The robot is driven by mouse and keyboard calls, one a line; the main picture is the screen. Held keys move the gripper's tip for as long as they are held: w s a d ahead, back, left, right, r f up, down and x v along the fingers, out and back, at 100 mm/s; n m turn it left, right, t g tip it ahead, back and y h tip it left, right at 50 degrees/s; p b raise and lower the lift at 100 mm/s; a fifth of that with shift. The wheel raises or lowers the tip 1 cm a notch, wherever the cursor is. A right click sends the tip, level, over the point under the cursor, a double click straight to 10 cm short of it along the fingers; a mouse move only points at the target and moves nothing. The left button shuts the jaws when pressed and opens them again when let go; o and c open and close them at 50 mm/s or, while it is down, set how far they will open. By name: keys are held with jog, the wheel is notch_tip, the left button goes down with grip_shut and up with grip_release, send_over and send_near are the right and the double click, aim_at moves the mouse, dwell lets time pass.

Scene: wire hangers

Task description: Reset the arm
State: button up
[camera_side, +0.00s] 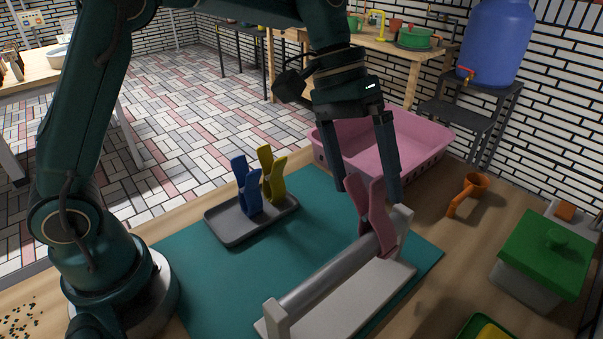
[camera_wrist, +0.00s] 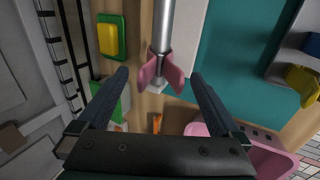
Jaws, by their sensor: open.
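My gripper (camera_side: 368,192) is open and empty, pointing down above the right end of a rack. In the wrist view its two fingers (camera_wrist: 161,80) stand apart on either side of a pink clothespin. The pink clothespin (camera_side: 374,218) is clipped upright on the grey bar (camera_side: 325,273) of the white rack (camera_side: 352,302), near the bar's far end. It also shows in the wrist view (camera_wrist: 174,76). A blue clothespin (camera_side: 246,186) and a yellow clothespin (camera_side: 271,176) stand in a grey tray (camera_side: 226,232) on the teal mat (camera_side: 196,272).
A pink basket (camera_side: 425,145) stands behind my gripper. An orange cup-like item (camera_side: 470,190), a box with a green lid (camera_side: 548,250) and a green dish with a yellow sponge (camera_side: 490,330) sit at the right. The mat between tray and rack is clear.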

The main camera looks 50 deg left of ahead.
jog(key=v, duration=0.4)
jog(key=shift+r, duration=0.1)
jog(key=s+a+r+t+y, duration=0.1)
jog(key=s+a+r+t, duration=0.2)
jog(key=s+r, duration=0.3)
jog(key=s+a+f+t+y, duration=0.2)
jog(key=s+a+f+y, duration=0.2)
jog(key=s+a+f, duration=0.3)
notch_tip(320, 180, down, 3)
jog(key=shift+s+r+t, duration=0.2)
jog(key=shift+s+t, duration=0.1)
jog(key=shift+s, duration=0.8)
